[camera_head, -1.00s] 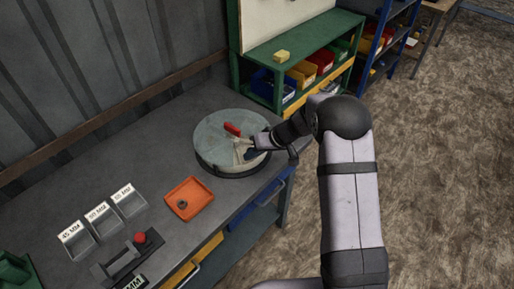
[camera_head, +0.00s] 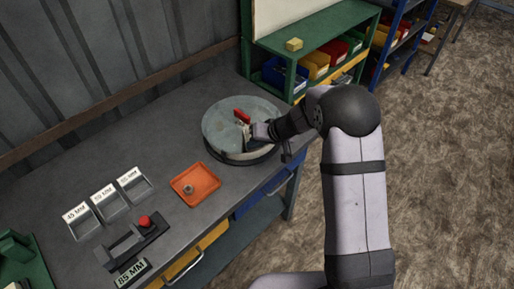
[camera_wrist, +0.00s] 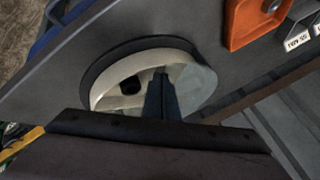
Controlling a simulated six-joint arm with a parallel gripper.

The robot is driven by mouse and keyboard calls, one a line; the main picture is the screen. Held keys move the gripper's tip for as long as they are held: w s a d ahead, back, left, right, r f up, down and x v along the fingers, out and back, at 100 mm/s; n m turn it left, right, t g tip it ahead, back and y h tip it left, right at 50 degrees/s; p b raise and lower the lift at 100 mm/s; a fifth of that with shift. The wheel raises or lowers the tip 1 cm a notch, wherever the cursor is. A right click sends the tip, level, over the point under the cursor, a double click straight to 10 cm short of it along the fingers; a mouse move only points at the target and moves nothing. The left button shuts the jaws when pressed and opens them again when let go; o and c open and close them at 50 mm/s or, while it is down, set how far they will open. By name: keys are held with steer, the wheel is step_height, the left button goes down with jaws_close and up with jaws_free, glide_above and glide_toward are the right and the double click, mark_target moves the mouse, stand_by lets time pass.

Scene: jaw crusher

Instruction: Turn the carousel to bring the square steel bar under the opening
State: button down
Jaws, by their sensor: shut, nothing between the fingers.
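The carousel (camera_head: 222,122) is a round drum with a grey-green lid on the bench. A red part (camera_head: 242,115) stands on its top near the middle. In the wrist view a cut-out in the lid (camera_wrist: 195,82) shows the pale inside of the carousel (camera_wrist: 112,94). A dark piece (camera_wrist: 130,85) shows in there; I cannot tell whether it is the square steel bar or a hole. My gripper (camera_head: 249,133) is shut and empty at the opening. It also shows in the wrist view (camera_wrist: 161,76), partly covering the opening. I cannot tell whether it touches anything.
An orange tray (camera_head: 207,181) with a small ring-like part (camera_head: 188,189) lies left of the carousel. Labelled bins (camera_head: 111,203) and a fixture with a red knob (camera_head: 145,221) stand farther left. A green shelf (camera_head: 330,30) is behind. Bare bench lies behind the tray.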

steer(key=shift+s+a+f+m+t+h+b, duration=0.15)
steer(key=shift+s+a+m+t+h+b, duration=0.15)
steer(key=shift+m+b, duration=0.2)
steer(key=shift+s+a+f+m+t+h+b, duration=0.1)
steer(key=shift+a+f+m+t+h+b, duration=0.1)
steer(key=shift+a+m+b, duration=0.3)
steer(key=shift+a+r+m+t+h, duration=0.1)
steer(key=shift+r+m+t+h, duration=0.2)
steer(key=shift+m, duration=0.5)
steer(key=w+d+p+v, duration=0.1)
steer(key=p+v, duration=0.2)
steer(key=v, duration=0.7)
steer(key=shift+w+a+f+n+g+y+p, duration=0.3)
steer(key=shift+w+a+f+n, duration=0.5)
steer(key=shift+f, duration=0.85)
steer(key=shift+w+a+f+n+g+y+p, duration=0.25)
steer(key=shift+w+a+f+n, duration=0.2)
steer(key=shift+w+f, duration=0.9)
steer(key=shift+w+a+f+n+g+y+p, duration=0.2)
steer(key=shift+w+a+f+n+g+y, duration=0.3)
steer(key=shift+f, duration=1.4)
steer(key=shift+t+h, duration=0.25)
